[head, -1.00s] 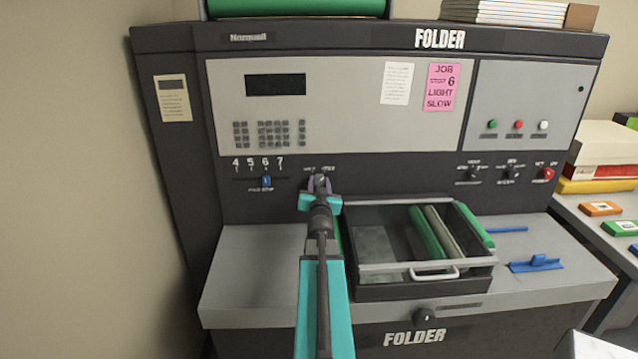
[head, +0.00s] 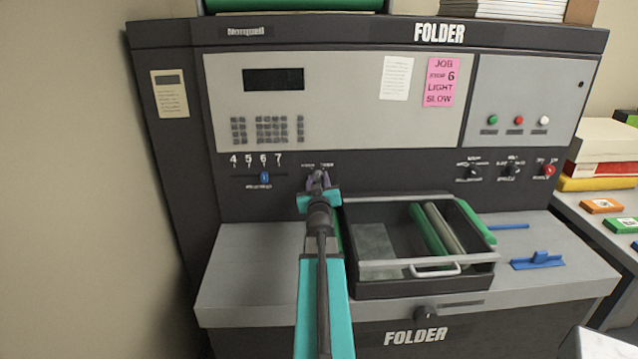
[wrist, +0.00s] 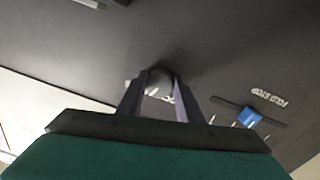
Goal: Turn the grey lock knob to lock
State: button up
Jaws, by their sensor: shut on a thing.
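The grey lock knob (wrist: 160,78) sits on the folder's dark front panel, between the two fingers in the wrist view. My gripper (wrist: 158,92) is shut on it, one finger on each side. In the head view my gripper (head: 318,181) reaches the panel right of the blue fold stop slider (head: 264,176), and its fingers and wrist hide most of the knob. The labels above the knob are too small to read, and I cannot tell which way the knob points.
An open tray with a handle (head: 435,270) and green and grey rollers stands just right of my arm. More knobs (head: 472,171) and a red knob (head: 548,170) are at the panel's right. A pink job note (head: 441,82) is above. A wall is at left.

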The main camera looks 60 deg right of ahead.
jog(key=n, duration=0.3)
jog(key=shift+f+n+b, duration=0.15)
jog(key=shift+n+b, duration=0.2)
jog(key=shift+n, duration=0.05)
jog(key=n, duration=0.3)
jog(key=shift+n, duration=0.4)
jog(key=n, duration=0.6)
jog(key=shift+t+b, duration=0.3)
jog(key=shift+a+n, duration=0.1)
jog(key=shift+n, duration=0.2)
jog(key=o, duration=1)
jog(key=shift+o, duration=0.2)
jog(key=shift+r, duration=0.2)
jog(key=shift+s, duration=0.1)
